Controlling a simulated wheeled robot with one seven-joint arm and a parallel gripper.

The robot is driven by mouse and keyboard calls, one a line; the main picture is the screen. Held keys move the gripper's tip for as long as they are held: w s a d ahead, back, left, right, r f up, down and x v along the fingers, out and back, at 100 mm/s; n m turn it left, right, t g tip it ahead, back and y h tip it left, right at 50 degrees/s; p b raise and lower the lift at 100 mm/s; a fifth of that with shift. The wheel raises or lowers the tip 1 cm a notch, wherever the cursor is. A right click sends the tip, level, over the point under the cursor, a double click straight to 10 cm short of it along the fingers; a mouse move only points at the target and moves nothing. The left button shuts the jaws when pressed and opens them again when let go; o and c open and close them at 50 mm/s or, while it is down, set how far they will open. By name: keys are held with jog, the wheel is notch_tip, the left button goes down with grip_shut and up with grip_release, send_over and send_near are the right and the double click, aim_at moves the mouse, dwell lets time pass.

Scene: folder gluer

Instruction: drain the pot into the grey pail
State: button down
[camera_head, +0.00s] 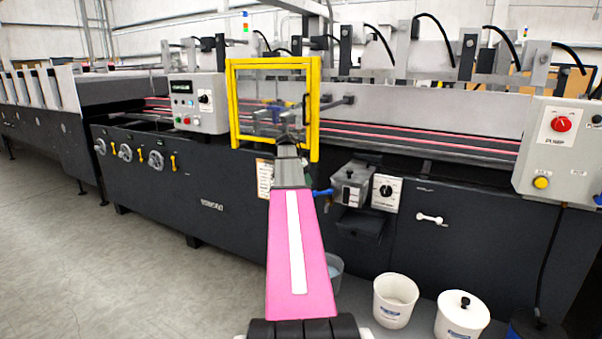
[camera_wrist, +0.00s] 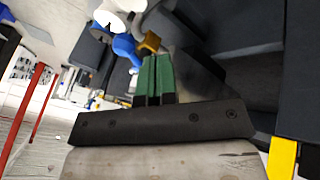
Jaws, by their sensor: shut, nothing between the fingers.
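The pot (camera_head: 351,186) is a small grey metal box with a lid, on the machine front right of my arm. A blue valve handle (camera_head: 322,192) sticks out at its left side. The handle also shows in the wrist view (camera_wrist: 126,48), beside a brass-coloured piece (camera_wrist: 149,42). My gripper (camera_wrist: 154,62) has green fingers, shut and empty, with tips close to the brass piece and handle; I cannot tell whether they touch. The grey pail (camera_head: 335,268) stands on the floor below, partly hidden behind my pink arm. The pot's inside is hidden.
A white open bucket (camera_head: 396,299) and a lidded white bucket (camera_head: 462,316) stand right of the pail. A dark lidded container (camera_head: 528,326) is at the bottom right. A yellow guard frame (camera_head: 233,105) rises behind my wrist. Open floor lies at left.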

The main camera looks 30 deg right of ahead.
aim_at(314, 193)
jog(key=shift+s+a+f, duration=0.1)
jog(key=shift+s+f, duration=0.15)
jog(key=shift+s, duration=0.45)
jog(key=shift+s+a+f, duration=0.1)
jog(key=shift+s+f, duration=0.15)
jog(key=shift+s, duration=0.45)
jog(key=shift+s+a+n+t+h, duration=0.2)
jog(key=shift+s+n+t+h, duration=0.15)
jog(key=shift+n, duration=0.45)
jog(key=s+n+t, duration=0.1)
jog(key=n, duration=0.1)
jog(key=s+a+n+t+h, duration=0.1)
jog(key=n, duration=0.1)
jog(key=shift+s+n+h, duration=0.25)
jog(key=shift+s+n, duration=0.05)
jog(key=shift+s+a, duration=0.1)
jog(key=shift+s, duration=0.8)
